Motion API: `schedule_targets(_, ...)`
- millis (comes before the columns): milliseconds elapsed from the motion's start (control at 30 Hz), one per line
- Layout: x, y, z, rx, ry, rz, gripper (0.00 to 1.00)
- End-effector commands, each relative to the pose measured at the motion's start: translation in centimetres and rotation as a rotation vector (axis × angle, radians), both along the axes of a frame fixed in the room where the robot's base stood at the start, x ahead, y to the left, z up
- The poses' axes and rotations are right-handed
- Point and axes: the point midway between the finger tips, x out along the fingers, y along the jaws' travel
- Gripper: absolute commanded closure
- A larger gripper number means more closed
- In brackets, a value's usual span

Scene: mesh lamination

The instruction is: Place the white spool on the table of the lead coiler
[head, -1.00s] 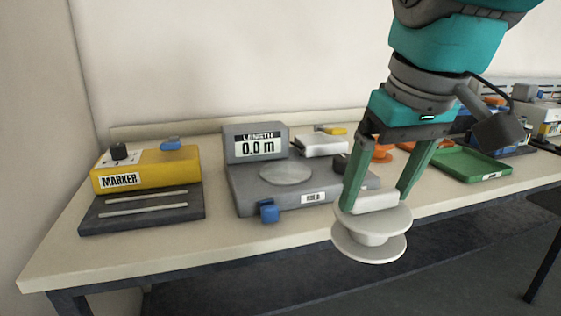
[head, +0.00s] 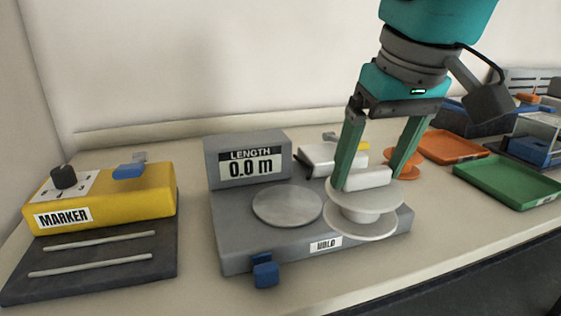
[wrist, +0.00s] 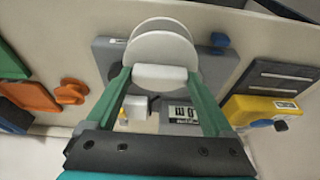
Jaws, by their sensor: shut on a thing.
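The lead coiler (head: 240,235) is a grey machine with a "LENGTH 0.0 m" display (head: 251,166), a round grey table (head: 287,205) and a blue lever (head: 265,270) at its front. The table is bare. My gripper (head: 366,180) is shut on the white spool (head: 362,217), two wide discs on a short core. The spool hangs in front of the coiler's right part in the head view, right of the round table; its height above the coiler is hard to tell. In the wrist view the spool (wrist: 162,48) covers part of the coiler (wrist: 106,52) and hides its table.
A yellow marker unit (head: 110,205) with a dark slotted base stands to the left. Behind the coiler is a white device (head: 318,160). An orange spool-like piece (head: 408,168), an orange tray (head: 452,147) and a green tray (head: 505,180) lie to the right.

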Motion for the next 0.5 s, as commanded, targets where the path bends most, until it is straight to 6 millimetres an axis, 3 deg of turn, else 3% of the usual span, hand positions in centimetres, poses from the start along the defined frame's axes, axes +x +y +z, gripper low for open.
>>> schedule_targets(167,1.2,1.1,-0.3,-0.002,0.002,0.004,1.0)
schedule_targets(500,6.8,5.7,-1.0,-0.002,0.003,0.001,1.0)
